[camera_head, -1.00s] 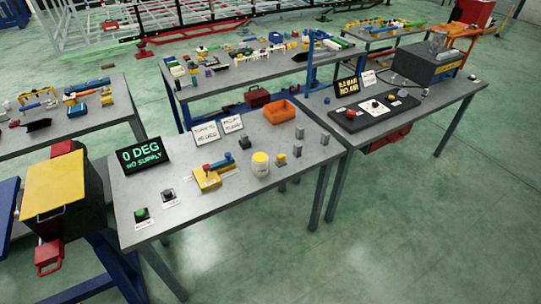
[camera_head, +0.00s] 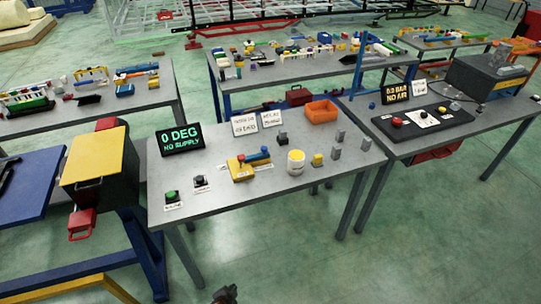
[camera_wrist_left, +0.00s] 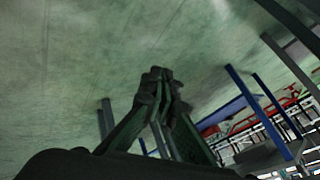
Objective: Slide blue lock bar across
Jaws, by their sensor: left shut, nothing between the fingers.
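The blue lock bar (camera_head: 258,155) lies on a small yellow block (camera_head: 240,172) on the middle grey table (camera_head: 215,203). A small red part (camera_head: 241,158) sits at the bar's left end. My left gripper (camera_head: 225,294) shows only as a dark tip at the bottom edge of the head view, well apart from the block and in front of the table. In the left wrist view its fingers (camera_wrist_left: 162,75) are shut together with nothing between them, above the green floor. The bar is not seen in that view. My right gripper is in no view.
A display reading "0 DEG NO SUPPLY" (camera_head: 180,139), a green button (camera_head: 172,197) and a black switch (camera_head: 200,182) stand left of the block. A white and yellow can (camera_head: 296,162) stands to its right, an orange bin (camera_head: 321,111) behind. Open floor lies in front.

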